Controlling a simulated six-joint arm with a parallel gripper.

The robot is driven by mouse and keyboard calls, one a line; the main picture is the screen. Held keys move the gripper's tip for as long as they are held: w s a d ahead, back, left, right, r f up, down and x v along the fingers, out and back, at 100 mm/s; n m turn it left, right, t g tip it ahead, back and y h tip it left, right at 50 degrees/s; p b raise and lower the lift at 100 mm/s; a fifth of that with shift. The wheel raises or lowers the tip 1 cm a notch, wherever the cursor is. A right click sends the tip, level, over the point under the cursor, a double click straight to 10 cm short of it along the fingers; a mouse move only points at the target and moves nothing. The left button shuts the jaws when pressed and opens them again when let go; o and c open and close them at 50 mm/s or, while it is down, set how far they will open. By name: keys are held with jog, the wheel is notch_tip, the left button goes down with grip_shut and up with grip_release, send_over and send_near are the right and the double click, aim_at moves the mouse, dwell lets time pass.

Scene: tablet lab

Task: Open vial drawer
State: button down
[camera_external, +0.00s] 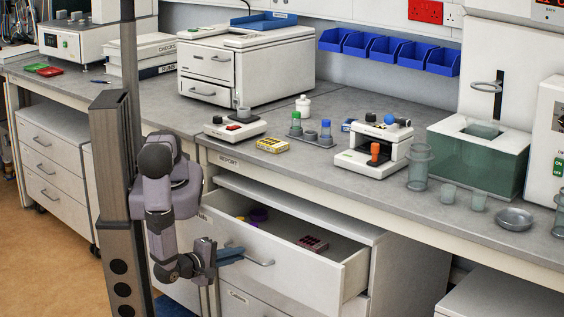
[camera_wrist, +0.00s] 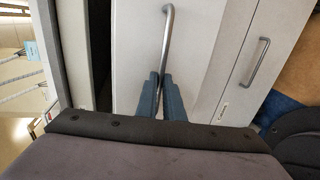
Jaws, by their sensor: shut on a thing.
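The open drawer (camera_external: 290,259) is the top one of the cabinet under the bench and stands pulled well out. Inside it are a dark red rack (camera_external: 313,243) and a small purple item (camera_external: 259,214). My gripper (camera_external: 238,255) is at the drawer's front, with its blue fingers at the left part of the metal bar handle (camera_external: 262,263). In the wrist view my gripper (camera_wrist: 160,80) is shut on the lower end of that handle (camera_wrist: 168,35). The drawer's label is too small to read.
Another closed drawer lies below, with its own handle (camera_wrist: 258,62). The bench top (camera_external: 340,185) above carries a vial stand (camera_external: 312,140), a white device (camera_external: 372,155) and glassware (camera_external: 419,167). Open floor (camera_external: 50,260) lies to the left.

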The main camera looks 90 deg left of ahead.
jog(key=f+b+v, duration=0.1)
jog(key=f+v, duration=0.1)
jog(key=v, duration=1.1)
jog(key=shift+s+d+f+b, duration=0.3)
jog(key=shift+d+f+b, duration=0.05)
jog(key=shift+f, duration=0.05)
jog(key=c, duration=1.9)
grip_release()
jog(key=s+d+r, duration=0.3)
jog(key=r, duration=0.5)
jog(key=shift+s+d, duration=0.2)
